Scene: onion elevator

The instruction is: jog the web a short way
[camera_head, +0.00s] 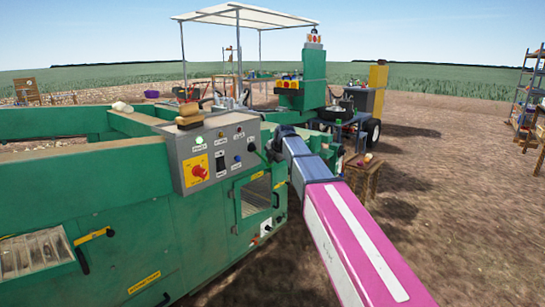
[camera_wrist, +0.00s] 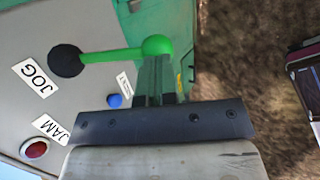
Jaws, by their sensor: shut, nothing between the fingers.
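The control box (camera_head: 215,152) stands on the green machine in the head view. In the wrist view, the jog lever shows as a black round part (camera_wrist: 65,60) beside the JOG label (camera_wrist: 35,79), a green rod and a bright green ball (camera_wrist: 158,45). My gripper (camera_wrist: 160,62) is shut and empty. Its fingertips are right at the green ball; I cannot tell whether they touch it. In the head view, my arm comes in from the right to the box's right end, and the fingertips are hard to make out.
In the wrist view, a blue button (camera_wrist: 115,101) and a red JAM lamp (camera_wrist: 35,149) lie near my fingers. The box also has a red rotary switch (camera_head: 199,171). A wooden stool (camera_head: 362,178) stands right of my arm. Open dirt lies farther right.

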